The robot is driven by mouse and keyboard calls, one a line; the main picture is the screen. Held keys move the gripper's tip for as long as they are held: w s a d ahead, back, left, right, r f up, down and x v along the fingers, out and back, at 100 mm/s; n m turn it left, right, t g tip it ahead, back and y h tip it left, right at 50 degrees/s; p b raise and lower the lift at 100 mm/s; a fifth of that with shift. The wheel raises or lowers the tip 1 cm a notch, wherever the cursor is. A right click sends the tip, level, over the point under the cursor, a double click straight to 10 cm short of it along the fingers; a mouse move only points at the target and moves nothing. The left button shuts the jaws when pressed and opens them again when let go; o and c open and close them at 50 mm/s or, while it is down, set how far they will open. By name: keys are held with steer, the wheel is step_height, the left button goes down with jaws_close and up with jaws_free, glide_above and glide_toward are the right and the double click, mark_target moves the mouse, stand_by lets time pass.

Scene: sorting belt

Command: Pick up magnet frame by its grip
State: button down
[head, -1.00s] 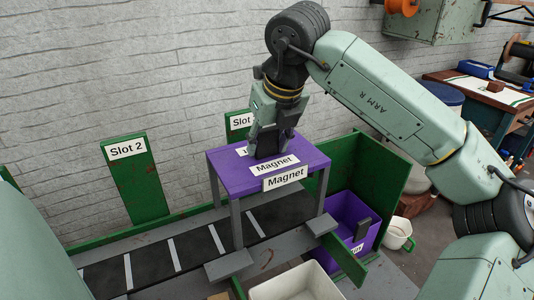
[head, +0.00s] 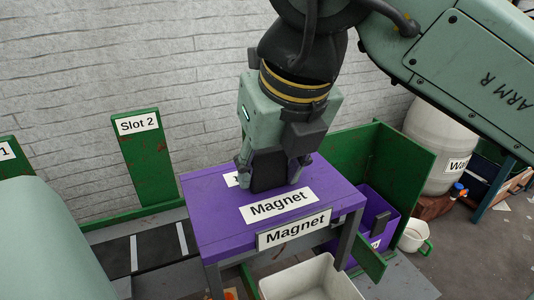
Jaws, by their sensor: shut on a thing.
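The magnet frame is a purple-topped stand (head: 215,220) on grey legs, with white "Magnet" labels on its top and front edge. It stands over the dark belt (head: 158,248). A dark upright grip (head: 268,172) rises from the middle of its top. My gripper (head: 272,170) points down over the frame, its fingers shut on this grip. The fingers hide part of the grip and of a label behind it. I cannot tell whether the legs touch what is under them.
A "Slot 2" green panel (head: 146,160) stands at the back left by the brick wall. A green-walled corner (head: 400,165) with a purple bin (head: 378,212) is at the right. A white bin (head: 312,280) is in front, and a white pot (head: 414,235) is on the floor at right.

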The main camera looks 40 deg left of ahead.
steer(key=s+d, duration=0.3)
steer(key=d, duration=0.4)
steer(key=s+d, duration=0.2)
steer(key=d, duration=0.5)
steer(key=shift+s, duration=0.4)
steer(key=shift+w, duration=0.1)
